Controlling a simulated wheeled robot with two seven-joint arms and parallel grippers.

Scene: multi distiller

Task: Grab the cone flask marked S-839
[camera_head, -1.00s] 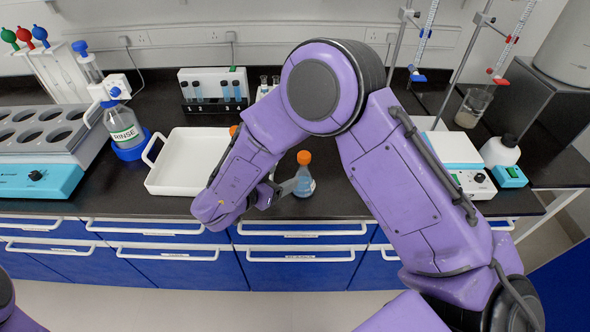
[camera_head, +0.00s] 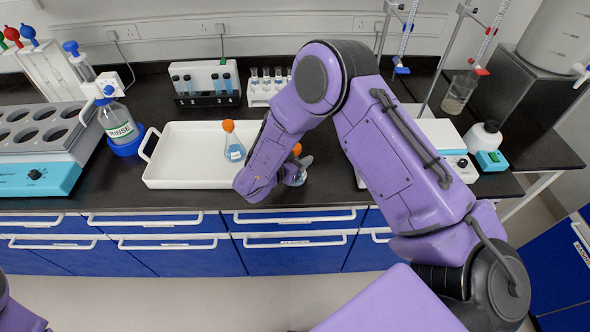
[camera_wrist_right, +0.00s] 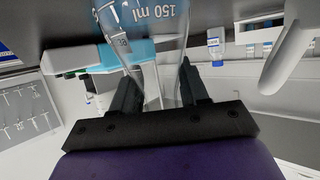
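An orange-capped cone flask (camera_head: 299,178) with blue liquid is by the front of the counter, partly hidden by my right gripper (camera_head: 297,170). In the right wrist view a clear flask (camera_wrist_right: 157,45) with a "150 ml" mark stands between the two dark fingers of my right gripper (camera_wrist_right: 160,85), one on each side. Whether they press on the glass cannot be told. Its label is cut off and unreadable. A second orange-capped cone flask (camera_head: 234,148) shows left of my right arm, at the white tray; its label is too small to read. My left gripper is out of view.
The white tray (camera_head: 180,178) lies left of my right gripper. A RINSE bottle (camera_head: 118,127) and a block with round wells (camera_head: 40,130) are further left. Tube racks (camera_head: 208,85) stand behind. A white device (camera_head: 440,135) and stands are at right.

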